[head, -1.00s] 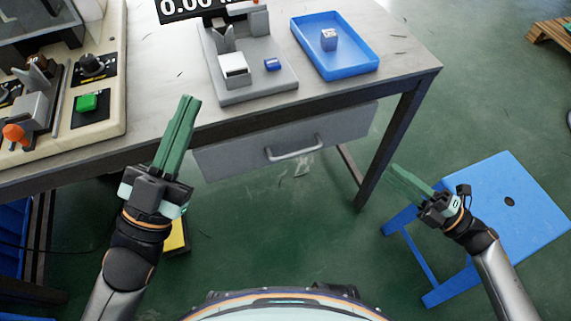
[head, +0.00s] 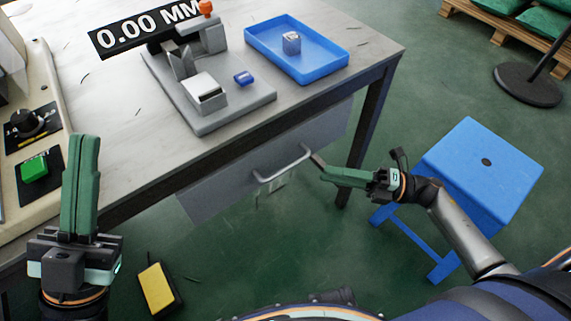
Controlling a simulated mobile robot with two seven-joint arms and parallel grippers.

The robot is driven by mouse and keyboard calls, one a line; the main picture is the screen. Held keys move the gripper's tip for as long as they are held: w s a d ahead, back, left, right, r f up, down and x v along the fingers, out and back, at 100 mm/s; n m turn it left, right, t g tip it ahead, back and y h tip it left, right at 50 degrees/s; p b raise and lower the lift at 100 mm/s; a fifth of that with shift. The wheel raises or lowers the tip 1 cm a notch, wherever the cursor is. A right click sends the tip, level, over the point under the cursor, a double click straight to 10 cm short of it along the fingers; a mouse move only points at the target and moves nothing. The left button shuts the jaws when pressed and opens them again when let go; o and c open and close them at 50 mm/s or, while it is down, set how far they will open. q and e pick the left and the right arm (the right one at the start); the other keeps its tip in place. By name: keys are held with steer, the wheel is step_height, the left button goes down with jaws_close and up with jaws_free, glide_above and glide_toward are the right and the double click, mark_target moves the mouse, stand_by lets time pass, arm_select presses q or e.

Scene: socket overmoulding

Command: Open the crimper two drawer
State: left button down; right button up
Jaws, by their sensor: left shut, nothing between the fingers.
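A grey drawer (head: 222,187) sits under the workbench with its front in line with the bench edge, and it looks closed. Its curved metal handle (head: 284,168) is on the front. My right gripper (head: 322,168) is just right of the handle, fingers pointing left toward it, with a small gap visible in the picture; whether they are parted is hard to see. My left gripper (head: 84,140) is shut and empty, pointing up the picture in front of the bench's left part, well away from the handle.
On the workbench (head: 130,130) stand a grey device (head: 205,90) with a display, a blue tray (head: 330,62) holding a small block, and a control panel (head: 20,120) at left. A blue stool (head: 480,165) stands right. A yellow-topped object (head: 156,290) lies on the floor.

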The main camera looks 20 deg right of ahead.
mark_target(289, 165)
steer(key=b+x, duration=0.1)
steer(key=x, duration=0.9)
jaws_close()
stand_by(1.2)
